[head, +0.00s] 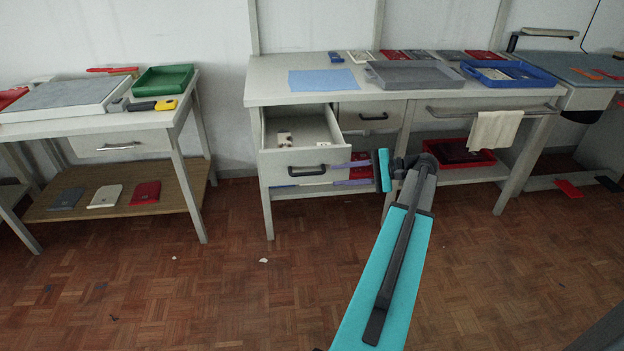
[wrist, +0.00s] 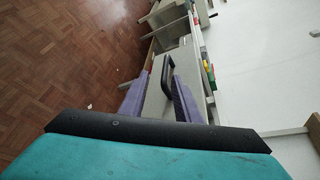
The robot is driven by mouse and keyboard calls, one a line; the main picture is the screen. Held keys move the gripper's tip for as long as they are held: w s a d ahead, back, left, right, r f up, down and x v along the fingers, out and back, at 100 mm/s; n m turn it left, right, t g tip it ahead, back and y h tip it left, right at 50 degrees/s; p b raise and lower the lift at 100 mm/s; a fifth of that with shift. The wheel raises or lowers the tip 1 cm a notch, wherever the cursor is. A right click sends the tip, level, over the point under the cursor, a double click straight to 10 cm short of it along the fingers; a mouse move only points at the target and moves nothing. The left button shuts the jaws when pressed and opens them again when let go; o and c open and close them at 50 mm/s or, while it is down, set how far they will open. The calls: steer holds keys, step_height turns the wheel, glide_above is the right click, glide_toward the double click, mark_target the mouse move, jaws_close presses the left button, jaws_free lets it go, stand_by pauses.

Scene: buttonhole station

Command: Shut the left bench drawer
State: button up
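The left bench drawer (head: 298,158) hangs open under the left end of the long bench (head: 275,92), with a few small light and dark items inside. Its dark handle (head: 308,171) is on the front panel. My gripper (head: 335,174) is at the right of the drawer front, its purple fingers pointing left toward the panel. In the wrist view the fingers (wrist: 160,82) are spread apart, with the drawer's handle (wrist: 167,70) and front panel (wrist: 154,98) seen between and beyond them. Nothing is gripped. I cannot tell whether a finger touches the panel.
A closed drawer (head: 370,116) sits right of the open one. A towel (head: 494,133) hangs on the bench's rail. A red bin (head: 458,153) stands on the lower shelf. Another table (head: 150,120) with a green tray (head: 163,79) stands left. The floor in front is mostly clear.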

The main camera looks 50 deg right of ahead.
mark_target(315, 174)
steer(key=shift+s+d+r+t, duration=0.2)
steer(key=shift+s+d+r, duration=0.05)
steer(key=shift+s+d, duration=0.4)
steer(key=shift+s+d+r+t, duration=0.2)
steer(key=shift+s+d, duration=0.3)
steer(key=shift+d, duration=0.1)
steer(key=x, duration=1.4)
steer(key=shift+d+f+b, duration=0.1)
steer(key=shift+f+b, duration=0.1)
steer(key=shift+b, duration=0.15)
